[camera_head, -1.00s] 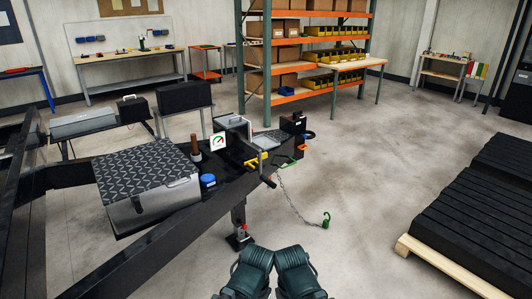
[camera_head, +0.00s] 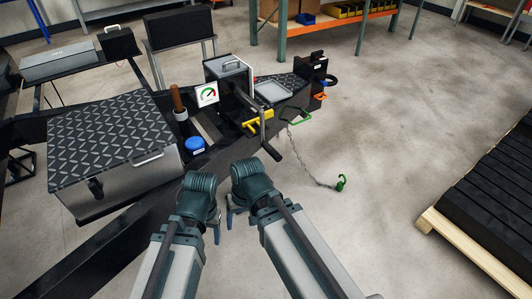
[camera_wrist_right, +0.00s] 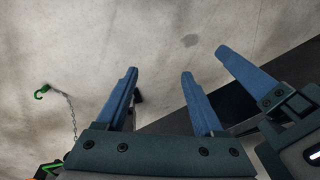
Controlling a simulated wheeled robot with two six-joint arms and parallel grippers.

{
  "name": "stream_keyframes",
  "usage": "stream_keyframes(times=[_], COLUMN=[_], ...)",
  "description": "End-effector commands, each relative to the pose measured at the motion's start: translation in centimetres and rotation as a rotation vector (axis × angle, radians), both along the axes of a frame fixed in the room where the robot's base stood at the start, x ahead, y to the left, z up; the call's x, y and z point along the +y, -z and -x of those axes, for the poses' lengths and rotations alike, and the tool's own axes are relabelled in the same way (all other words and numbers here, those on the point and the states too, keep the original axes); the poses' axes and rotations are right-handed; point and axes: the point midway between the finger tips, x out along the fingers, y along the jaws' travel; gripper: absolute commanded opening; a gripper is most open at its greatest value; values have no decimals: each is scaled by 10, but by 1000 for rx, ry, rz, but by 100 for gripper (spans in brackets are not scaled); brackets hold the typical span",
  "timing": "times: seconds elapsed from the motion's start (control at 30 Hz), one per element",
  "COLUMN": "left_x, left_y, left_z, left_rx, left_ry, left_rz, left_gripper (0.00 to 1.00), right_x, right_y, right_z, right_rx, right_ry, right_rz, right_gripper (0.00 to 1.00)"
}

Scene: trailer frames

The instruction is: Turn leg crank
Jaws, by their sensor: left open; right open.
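The crank (camera_head: 270,149), a dark bent rod with a grip, sticks out from the near side of the black trailer frame (camera_head: 160,228), below a yellow handle (camera_head: 252,121). My right gripper (camera_head: 231,214) is in front of and below the crank, apart from it. In the right wrist view its two blue fingers (camera_wrist_right: 160,74) are spread and empty. My left gripper (camera_head: 216,232) is beside it on the left, also empty, with its fingers mostly hidden by its wrist. One of its fingers also shows in the right wrist view (camera_wrist_right: 248,75). The trailer leg is hidden behind my arms.
A toolbox with a tread-plate lid (camera_head: 110,135), a blue cap (camera_head: 195,144) and a gauge sign (camera_head: 207,95) sit on the trailer. A chain with a green hook (camera_head: 341,183) lies on the floor. A pallet of dark boards (camera_head: 480,225) stands right. The floor between is clear.

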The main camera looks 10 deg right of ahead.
Motion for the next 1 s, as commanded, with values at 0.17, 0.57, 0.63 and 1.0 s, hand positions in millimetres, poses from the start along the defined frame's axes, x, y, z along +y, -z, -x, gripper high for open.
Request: stream_keyframes(times=[0.17,0.57,0.63,1.0], left_x=[1,2,2,2], left_y=[87,226,246,293], left_z=[0,0,0,-1], left_rx=[-1,-3,-3,-4], left_ry=[1,4,5,6], left_rz=[-2,-7,-8,-10], left_gripper=[62,62,62,62], right_x=[4,-93,-123,-228], right_y=[64,86,85,77], right_z=[-53,-175,-188,-207], right_rx=[-31,83,127,317], right_ry=[439,1410,1539,1848], right_rz=[-353,-1258,-1413,-1909], right_gripper=[69,69,69,69])
